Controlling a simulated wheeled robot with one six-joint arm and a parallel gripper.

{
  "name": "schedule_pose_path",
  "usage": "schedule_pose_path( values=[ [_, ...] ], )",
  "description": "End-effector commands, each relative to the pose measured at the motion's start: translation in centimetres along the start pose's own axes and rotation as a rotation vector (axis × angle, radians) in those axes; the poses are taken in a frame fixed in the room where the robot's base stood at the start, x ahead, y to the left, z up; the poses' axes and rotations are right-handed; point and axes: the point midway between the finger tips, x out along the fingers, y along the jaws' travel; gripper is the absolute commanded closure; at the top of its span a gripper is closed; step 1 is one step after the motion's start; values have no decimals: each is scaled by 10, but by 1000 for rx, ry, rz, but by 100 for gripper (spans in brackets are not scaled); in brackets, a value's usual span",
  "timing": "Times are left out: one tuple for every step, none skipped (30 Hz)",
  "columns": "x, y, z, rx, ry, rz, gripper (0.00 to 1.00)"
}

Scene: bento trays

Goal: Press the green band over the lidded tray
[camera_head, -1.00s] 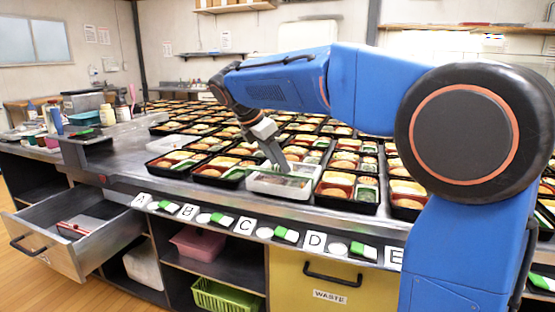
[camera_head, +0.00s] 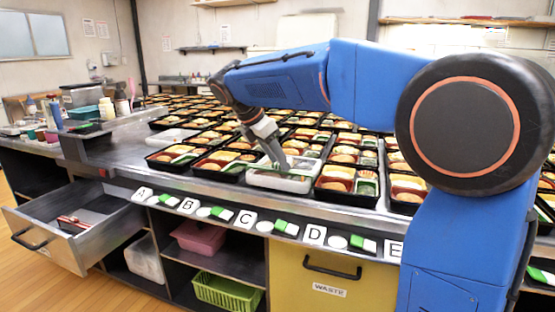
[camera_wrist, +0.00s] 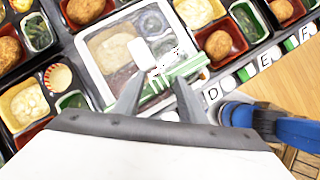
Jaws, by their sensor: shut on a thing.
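The lidded tray (camera_head: 262,180) is a pale tray with a clear lid at the front edge of the bench, above labels C and D. In the wrist view the tray (camera_wrist: 88,62) shows food through the lid and a white label on top. The green band (camera_wrist: 186,68) lies slantwise across the lid's near part. My gripper (camera_wrist: 158,86) has its two fingers on the band, one on each side, shut on it. In the head view my gripper (camera_head: 281,164) points down onto the lid. The band's ends are partly hidden by the fingers.
Open black bento trays (camera_head: 345,184) stand close on both sides and behind. Another pale tray (camera_head: 172,136) is at the back left. Below are the yellow waste drawer (camera_head: 335,285), an open drawer (camera_head: 75,225) and a green basket (camera_head: 225,291). Bottles stand at the left.

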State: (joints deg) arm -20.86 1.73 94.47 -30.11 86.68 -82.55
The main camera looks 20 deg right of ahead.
Motion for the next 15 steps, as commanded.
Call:
schedule_pose_path(
  values=[
    [1,0,0,0,0,0,91],
    [1,0,0,0,0,0,91],
    [1,0,-1,0,0,0,91],
    [1,0,-1,0,0,0,91],
    [1,0,-1,0,0,0,91],
    [1,0,-1,0,0,0,91],
    [1,0,-1,0,0,0,91],
    [1,0,-1,0,0,0,91],
    [1,0,-1,0,0,0,91],
    [1,0,-1,0,0,0,91],
    [1,0,-1,0,0,0,91],
    [1,0,-1,0,0,0,55],
    [1,0,-1,0,0,0,48],
    [1,0,-1,0,0,0,41],
    [1,0,-1,0,0,0,41]
  ],
)
